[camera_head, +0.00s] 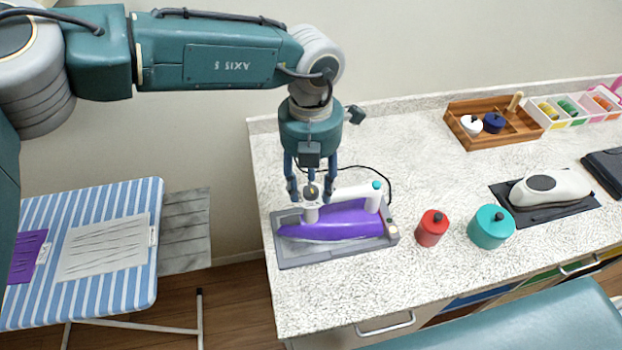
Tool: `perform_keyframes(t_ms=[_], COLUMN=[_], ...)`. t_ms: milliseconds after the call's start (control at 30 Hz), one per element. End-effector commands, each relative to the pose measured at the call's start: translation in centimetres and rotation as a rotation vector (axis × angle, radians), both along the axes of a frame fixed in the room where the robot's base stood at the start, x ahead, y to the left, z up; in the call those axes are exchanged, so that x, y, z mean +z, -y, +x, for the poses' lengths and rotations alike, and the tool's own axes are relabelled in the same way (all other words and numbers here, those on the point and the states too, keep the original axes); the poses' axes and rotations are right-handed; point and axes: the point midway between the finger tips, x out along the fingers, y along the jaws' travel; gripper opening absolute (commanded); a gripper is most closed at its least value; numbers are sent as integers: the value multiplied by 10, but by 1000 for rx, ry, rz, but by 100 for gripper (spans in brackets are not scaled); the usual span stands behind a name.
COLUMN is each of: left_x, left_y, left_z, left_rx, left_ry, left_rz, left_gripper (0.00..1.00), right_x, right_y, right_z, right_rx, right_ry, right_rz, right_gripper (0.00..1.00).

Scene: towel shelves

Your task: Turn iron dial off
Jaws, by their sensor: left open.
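The purple and white iron (330,221) lies on a grey base tray (320,252) near the left end of the speckled counter. A small dark, round knob (311,192), which looks like the dial, tops the white post at the left end of its handle. My left gripper (311,194) points down from above with its fingers open around this knob. I cannot tell whether the fingers touch it. The dial's setting is too small to read. My right gripper is not in view.
A red canister (432,228) and a teal canister (490,227) stand right of the iron. A wooden tray (496,121) sits at the back. A white device (548,189) rests at the right. A striped ironing board (88,240) stands left, past a floor gap.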

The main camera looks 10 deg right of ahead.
Motion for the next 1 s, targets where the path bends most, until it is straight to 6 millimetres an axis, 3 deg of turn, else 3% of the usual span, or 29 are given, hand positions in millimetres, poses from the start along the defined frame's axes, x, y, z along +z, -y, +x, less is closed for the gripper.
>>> perform_keyframes(t_ms=[233,433,467,767,1000], left_x=[-1,-1,0,-2,-5], left_y=[0,0,0,0,1], left_z=[0,0,0,0,0], left_rx=[0,0,0,-29,-153], left_ry=[0,0,0,1,1], left_rz=[0,0,0,-1,-3], left_gripper=[42,2,0,0,0], right_x=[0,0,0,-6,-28], right_y=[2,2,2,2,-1], right_z=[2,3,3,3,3], right_rx=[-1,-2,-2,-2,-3], right_ry=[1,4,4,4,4], right_rz=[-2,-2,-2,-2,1], right_gripper=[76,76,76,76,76])
